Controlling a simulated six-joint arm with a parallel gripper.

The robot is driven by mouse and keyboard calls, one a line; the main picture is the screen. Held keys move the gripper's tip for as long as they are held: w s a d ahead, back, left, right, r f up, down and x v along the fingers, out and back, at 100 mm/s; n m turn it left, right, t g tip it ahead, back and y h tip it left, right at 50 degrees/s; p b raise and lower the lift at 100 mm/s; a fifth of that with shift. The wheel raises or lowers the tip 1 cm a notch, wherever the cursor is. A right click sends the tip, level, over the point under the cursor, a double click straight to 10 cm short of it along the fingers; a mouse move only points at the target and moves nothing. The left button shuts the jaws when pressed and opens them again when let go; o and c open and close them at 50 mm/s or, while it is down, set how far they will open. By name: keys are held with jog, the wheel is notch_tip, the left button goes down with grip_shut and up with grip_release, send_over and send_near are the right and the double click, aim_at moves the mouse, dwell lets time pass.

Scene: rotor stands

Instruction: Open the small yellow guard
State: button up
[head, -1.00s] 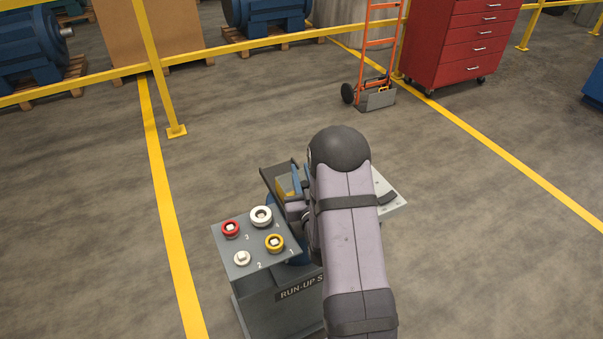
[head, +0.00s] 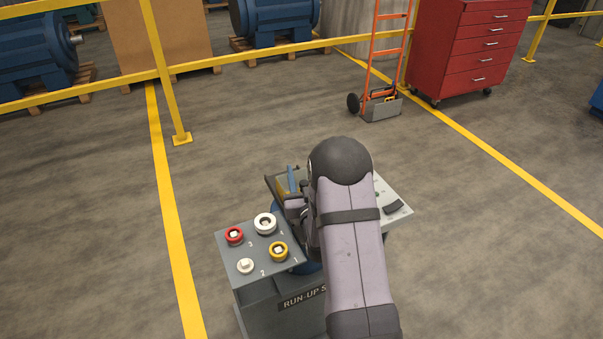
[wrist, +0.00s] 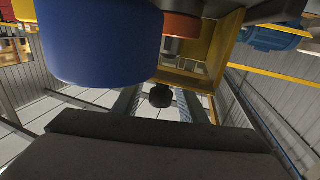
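The small yellow guard (head: 281,188) shows as a yellow patch beside a blue part on the stand in the head view, mostly hidden by my arm. In the wrist view yellow panels (wrist: 226,45) stand at the upper right, next to an orange-red part and a large blue cylinder (wrist: 100,42). A small black knob (wrist: 160,96) hangs below the yellow edge. My gripper (wrist: 160,104) appears open, with a dark finger on each side of the knob and gaps between. In the head view its fingertips are hidden behind my arm.
A light plate (head: 398,212) lies right of my arm. Floor around the stand is clear. A hand truck (head: 380,105) and red cabinet (head: 470,50) stand behind.

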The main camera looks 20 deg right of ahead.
jog(key=shift+b+v, duration=1.2)
jog(key=shift+v, duration=2.45)
